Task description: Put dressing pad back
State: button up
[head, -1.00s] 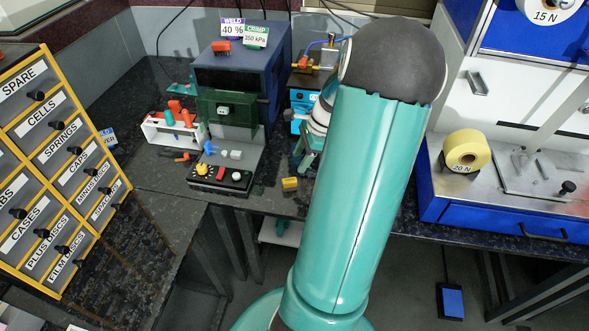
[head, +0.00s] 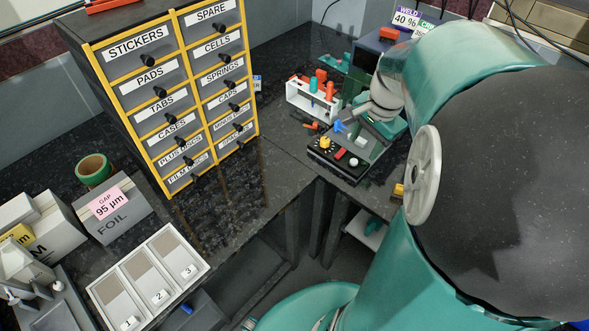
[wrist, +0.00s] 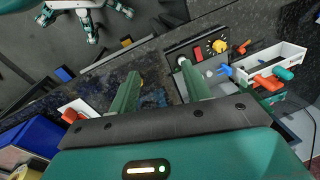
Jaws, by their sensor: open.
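My gripper (wrist: 159,72) is open in the wrist view, its two green fingers spread apart with nothing visible held between them. It is above the dark bench beside the black control panel (wrist: 205,48). No thing is marked as the dressing pad, and I cannot tell which one it is. A small yellow block (head: 397,191) lies at the bench edge in the head view, partly hidden by my arm. The white rack (head: 312,100) holds red and teal pieces; it also shows in the wrist view (wrist: 262,56). My arm hides much of the welder.
The labelled drawer cabinet (head: 150,90) stands on the left bench. A three-section tray (head: 147,277) and a foil box (head: 115,210) are at lower left. A gap with dark legs lies below the bench edge. The bench right of the cabinet is mostly clear.

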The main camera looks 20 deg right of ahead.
jog(key=s+a+r+n+t, duration=0.2)
jog(key=s+a+r+n, duration=0.1)
jog(key=a+n, duration=0.4)
jog(key=s+a+r+n+t, duration=0.1)
jog(key=s+a+r+n, duration=0.3)
jog(key=a+n, duration=0.4)
jog(key=a, duration=0.5)
jog(key=shift+a+r+t, duration=0.2)
jog(key=shift+a+t, duration=0.2)
jog(key=shift+w, duration=0.1)
jog(key=shift+c, duration=0.2)
